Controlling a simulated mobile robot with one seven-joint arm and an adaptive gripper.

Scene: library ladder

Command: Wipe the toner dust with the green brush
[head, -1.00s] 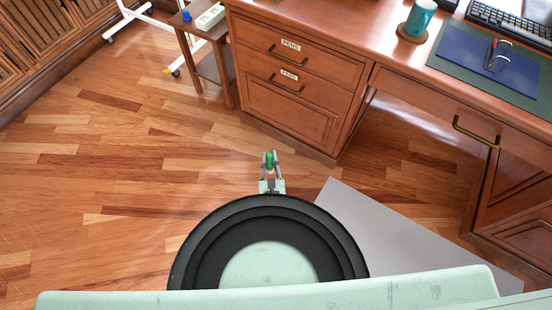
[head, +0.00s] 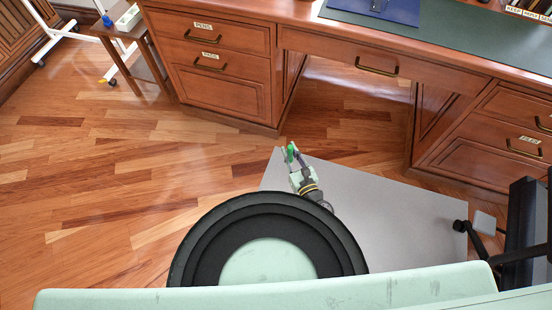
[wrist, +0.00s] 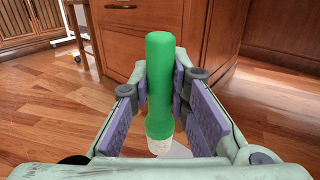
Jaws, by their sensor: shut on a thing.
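My gripper (head: 293,155) is shut on the green brush (wrist: 160,85). In the wrist view the brush stands upright between the purple finger pads, its green handle up and a pale part at its lower end. In the head view only a small green bit of the brush (head: 290,152) shows between the fingers, above the floor near the grey mat's edge. I see no toner dust in either view.
A wooden desk with drawers (head: 220,65) stands ahead, with an open knee space. A grey mat (head: 390,200) lies on the floor. A black chair (head: 525,230) is at the right. A small side table (head: 125,35) stands at the left. The wood floor at left is clear.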

